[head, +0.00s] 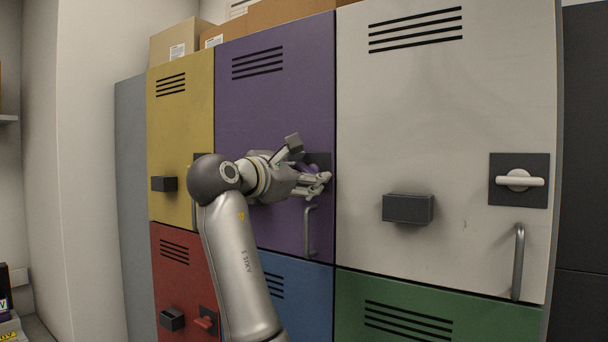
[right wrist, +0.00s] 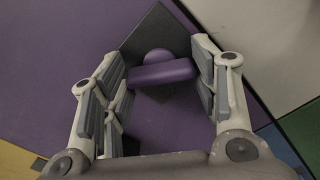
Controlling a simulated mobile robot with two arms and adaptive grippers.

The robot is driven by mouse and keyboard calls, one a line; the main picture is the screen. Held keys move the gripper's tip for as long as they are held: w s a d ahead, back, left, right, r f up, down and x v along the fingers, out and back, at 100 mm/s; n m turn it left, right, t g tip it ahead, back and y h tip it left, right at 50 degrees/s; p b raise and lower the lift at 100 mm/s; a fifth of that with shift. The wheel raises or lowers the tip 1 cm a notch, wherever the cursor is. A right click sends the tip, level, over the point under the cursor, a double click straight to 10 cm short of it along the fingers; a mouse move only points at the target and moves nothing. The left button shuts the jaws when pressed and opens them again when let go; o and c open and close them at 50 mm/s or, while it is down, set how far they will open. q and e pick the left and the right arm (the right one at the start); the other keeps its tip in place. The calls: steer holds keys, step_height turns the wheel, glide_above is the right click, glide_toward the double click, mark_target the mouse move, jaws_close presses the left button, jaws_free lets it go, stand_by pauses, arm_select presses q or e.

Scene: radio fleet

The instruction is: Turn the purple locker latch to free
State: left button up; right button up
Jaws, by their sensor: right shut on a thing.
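The purple locker door (head: 275,110) is closed, in the middle of the head view. Its purple latch (right wrist: 160,74) shows in the right wrist view as a bar on a round hub, mounted on a dark square plate (right wrist: 150,38). The bar lies crosswise between the fingers, and its right end meets the right-hand finger. My right gripper (head: 311,166) is at the latch, shut on it; its fingers also show in the right wrist view (right wrist: 162,82). In the head view the fingers hide most of the latch. My left gripper is not in view.
A grey vertical handle (head: 308,232) sits just below the latch. The white locker (head: 435,110) on the right has a dark box (head: 408,209), a white latch (head: 519,181) and a handle (head: 518,262). Yellow (head: 182,120), red (head: 175,280), blue and green lockers surround the purple one.

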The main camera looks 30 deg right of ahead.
steer(key=m, duration=0.5)
steer(key=shift+m, duration=0.3)
steer(key=m+b, duration=0.1)
steer(key=m, duration=0.4)
steer(key=shift+f+m, duration=0.1)
steer(key=shift+m, duration=0.3)
steer(key=o, duration=1)
steer(key=v, duration=1.2)
steer(key=shift+w, duration=0.1)
